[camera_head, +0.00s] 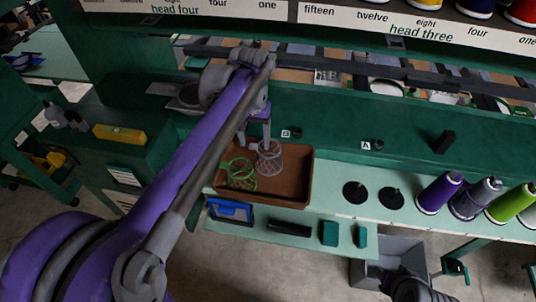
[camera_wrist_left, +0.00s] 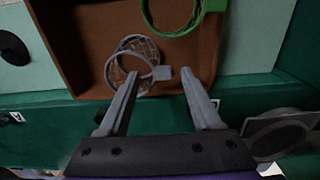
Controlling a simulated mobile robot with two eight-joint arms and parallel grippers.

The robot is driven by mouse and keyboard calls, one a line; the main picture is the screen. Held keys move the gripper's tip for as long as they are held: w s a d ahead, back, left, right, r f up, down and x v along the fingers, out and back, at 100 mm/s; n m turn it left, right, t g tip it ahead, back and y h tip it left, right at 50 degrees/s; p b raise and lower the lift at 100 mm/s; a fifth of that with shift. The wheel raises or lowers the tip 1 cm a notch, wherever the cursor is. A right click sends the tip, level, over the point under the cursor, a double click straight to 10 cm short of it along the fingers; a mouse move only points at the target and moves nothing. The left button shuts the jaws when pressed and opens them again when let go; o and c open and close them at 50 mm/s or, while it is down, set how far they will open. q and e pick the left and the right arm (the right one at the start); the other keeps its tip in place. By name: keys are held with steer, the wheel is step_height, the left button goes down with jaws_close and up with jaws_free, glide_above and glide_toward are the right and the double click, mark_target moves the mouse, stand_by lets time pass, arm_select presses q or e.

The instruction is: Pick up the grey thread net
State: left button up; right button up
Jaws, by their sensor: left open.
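The grey thread net (camera_head: 270,158) is a round mesh with a ring and a small tab. It lies in the brown tray (camera_head: 298,190), beside a green net (camera_head: 241,180). My left gripper (camera_head: 255,142) is open above the tray, close to the grey net. In the left wrist view the grey net (camera_wrist_left: 143,67) shows between and just beyond the open fingertips (camera_wrist_left: 160,74), nearer the left finger. Nothing is held. The green net (camera_wrist_left: 208,6) is at the top right there. A grey part of my right arm shows at the bottom right of the head view; its jaws cannot be made out.
Thread cones (camera_head: 438,194) and black discs (camera_head: 355,192) stand right of the tray. A lower shelf (camera_head: 265,229) with a blue box (camera_head: 229,210) is in front. A yellow box (camera_head: 120,134) is at left, a grey bin (camera_head: 372,272) on the floor.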

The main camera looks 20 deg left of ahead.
arm_select(q)
steer(key=f, duration=0.5)
steer(key=shift+a+f, duration=0.2)
steer(key=shift+f, duration=0.15)
steer(key=shift+c, duration=0.3)
jaws_close()
